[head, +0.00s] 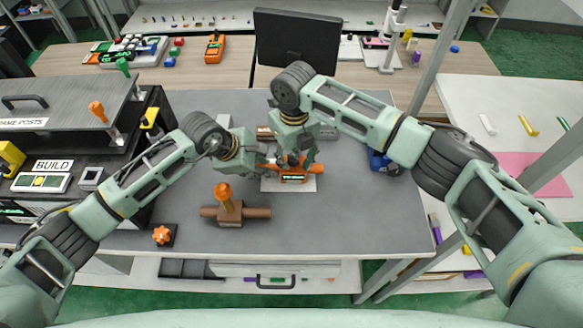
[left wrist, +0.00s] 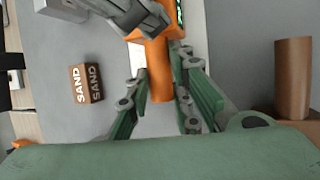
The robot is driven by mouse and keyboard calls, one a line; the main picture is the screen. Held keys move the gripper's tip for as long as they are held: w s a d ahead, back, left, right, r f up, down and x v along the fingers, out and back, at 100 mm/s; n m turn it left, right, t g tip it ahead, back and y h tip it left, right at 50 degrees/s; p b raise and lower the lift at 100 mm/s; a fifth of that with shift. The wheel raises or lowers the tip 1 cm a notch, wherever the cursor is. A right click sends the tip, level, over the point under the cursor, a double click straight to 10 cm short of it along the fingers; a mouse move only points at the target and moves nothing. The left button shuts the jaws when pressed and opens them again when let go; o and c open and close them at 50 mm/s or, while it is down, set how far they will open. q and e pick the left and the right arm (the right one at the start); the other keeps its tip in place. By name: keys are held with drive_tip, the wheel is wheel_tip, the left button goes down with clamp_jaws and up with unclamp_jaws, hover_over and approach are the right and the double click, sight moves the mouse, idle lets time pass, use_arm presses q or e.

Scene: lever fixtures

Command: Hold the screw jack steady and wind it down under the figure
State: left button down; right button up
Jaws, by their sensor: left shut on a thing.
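The orange screw jack (head: 293,178) lies on a white plate (head: 306,187) near the middle of the grey table. It has a small green-lit display whose figure is too small to read. My left gripper (head: 263,164) is at the jack's left end. In the left wrist view my left gripper (left wrist: 162,100) has its fingers on both sides of the jack's orange bar (left wrist: 157,70), shut on it. My right gripper (head: 297,158) points down at the jack from above, close to its middle. Its fingertips are partly hidden, and its grey fingers also show at the top of the left wrist view (left wrist: 138,14).
A brown fixture with an orange lever (head: 229,210) stands at the front left of the jack. A brown SAND block (left wrist: 87,83) lies behind. An orange knob (head: 162,236) sits front left, a blue item (head: 380,161) right. The table's front right is clear.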

use_arm(q)
drive_tip(key=shift+a+f, duration=0.1)
drive_tip(key=shift+f, duration=0.1)
use_arm(e)
drive_tip(key=shift+s+f, duration=0.1)
drive_tip(key=shift+a+r, duration=0.1)
drive_tip(key=shift+r, duration=2.55)
drive_tip(key=shift+r, duration=0.3)
wheel_tip(320, 180, up, 12)
drive_tip(key=shift+f, duration=0.25)
use_arm(q)
drive_tip(key=c, duration=1.5)
unclamp_jaws()
use_arm(e)
drive_tip(key=shift+f, duration=0.1)
